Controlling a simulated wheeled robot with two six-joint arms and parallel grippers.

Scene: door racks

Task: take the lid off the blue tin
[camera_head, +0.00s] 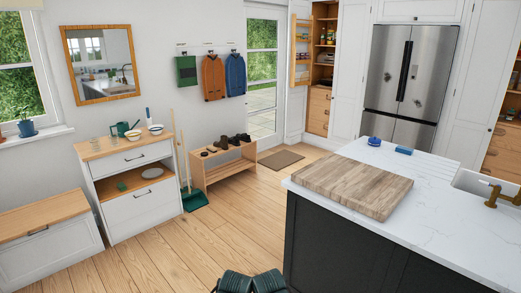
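A small round blue object (374,141), which looks like the blue tin, stands on the white island top near its far edge. It is too small to tell its lid apart from its body. Neither of my grippers can be made out in the head view, and nothing touches the blue object.
The white island (450,222) carries a large wooden board (352,185) and a flat blue item (403,150) right of the tin. A brass tap (497,196) stands at the right. Dark green shapes (250,282) show at the bottom edge. Wooden floor (215,232) lies open left of the island.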

